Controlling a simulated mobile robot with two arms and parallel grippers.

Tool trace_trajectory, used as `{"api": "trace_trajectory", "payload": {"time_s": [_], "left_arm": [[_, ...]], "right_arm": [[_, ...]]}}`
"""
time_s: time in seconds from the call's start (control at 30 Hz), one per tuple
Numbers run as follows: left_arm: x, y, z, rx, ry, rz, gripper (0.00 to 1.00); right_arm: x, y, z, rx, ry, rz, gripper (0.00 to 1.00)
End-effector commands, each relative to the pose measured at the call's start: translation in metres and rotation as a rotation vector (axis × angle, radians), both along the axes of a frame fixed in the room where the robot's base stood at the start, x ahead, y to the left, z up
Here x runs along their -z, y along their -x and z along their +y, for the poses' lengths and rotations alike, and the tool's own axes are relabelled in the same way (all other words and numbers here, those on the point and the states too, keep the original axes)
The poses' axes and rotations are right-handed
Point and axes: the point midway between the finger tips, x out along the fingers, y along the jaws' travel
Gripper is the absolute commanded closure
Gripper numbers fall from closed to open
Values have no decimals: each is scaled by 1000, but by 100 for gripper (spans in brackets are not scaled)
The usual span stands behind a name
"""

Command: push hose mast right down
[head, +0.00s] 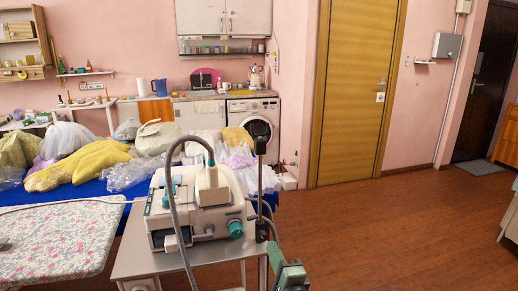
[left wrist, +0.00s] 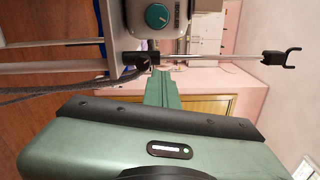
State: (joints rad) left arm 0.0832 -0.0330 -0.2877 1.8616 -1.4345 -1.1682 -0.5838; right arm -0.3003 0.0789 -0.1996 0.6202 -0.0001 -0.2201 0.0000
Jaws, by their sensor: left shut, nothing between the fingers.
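The hose mast (head: 260,190) is a thin upright rod with a dark fork at its top, at the right side of the white machine (head: 200,215). In the left wrist view the mast (left wrist: 215,56) lies sideways in the picture, its black fork (left wrist: 282,57) at the right and a dark clamp at its foot. My left gripper (head: 274,248) is green and shut, with nothing between its fingers. Its fingertips also show in the left wrist view (left wrist: 160,74), close to the mast's lower end; I cannot tell whether they touch. My right gripper is not in view.
The machine stands on a grey trolley (head: 135,262). A grey hose (head: 172,190) arches over its front. A flowered ironing board (head: 60,240) is at left. Behind, bagged clothes (head: 80,165) lie on a blue table. The wooden floor (head: 400,230) at right is clear.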

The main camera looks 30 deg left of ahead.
Motion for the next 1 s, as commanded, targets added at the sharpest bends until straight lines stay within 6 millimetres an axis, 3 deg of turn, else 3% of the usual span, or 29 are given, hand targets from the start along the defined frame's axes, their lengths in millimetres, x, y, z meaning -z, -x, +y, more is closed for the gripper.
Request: {"api": "trace_trajectory", "payload": {"time_s": [0.03, 0.2, 0.3, 0.43, 0.5, 0.6, 0.77, 1.0], "left_arm": [[-39, -2, 2, 8, 56, -99, 100], [-154, -4, 9, 69, 345, -557, 100], [-216, -2, 12, 126, 527, -824, 100], [-277, 4, 14, 204, 724, -1099, 100], [-299, 7, 15, 237, 802, -1203, 100], [-316, 9, 16, 268, 875, -1294, 100], [-325, 6, 20, 285, 909, -1335, 100], [-341, -20, 50, 283, 902, -1333, 100]], "right_arm": [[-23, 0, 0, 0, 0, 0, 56], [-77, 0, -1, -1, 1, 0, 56], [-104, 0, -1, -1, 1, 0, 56], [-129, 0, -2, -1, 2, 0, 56], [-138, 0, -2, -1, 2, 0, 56], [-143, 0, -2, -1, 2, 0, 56], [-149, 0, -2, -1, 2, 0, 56], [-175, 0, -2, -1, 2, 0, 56]]}}
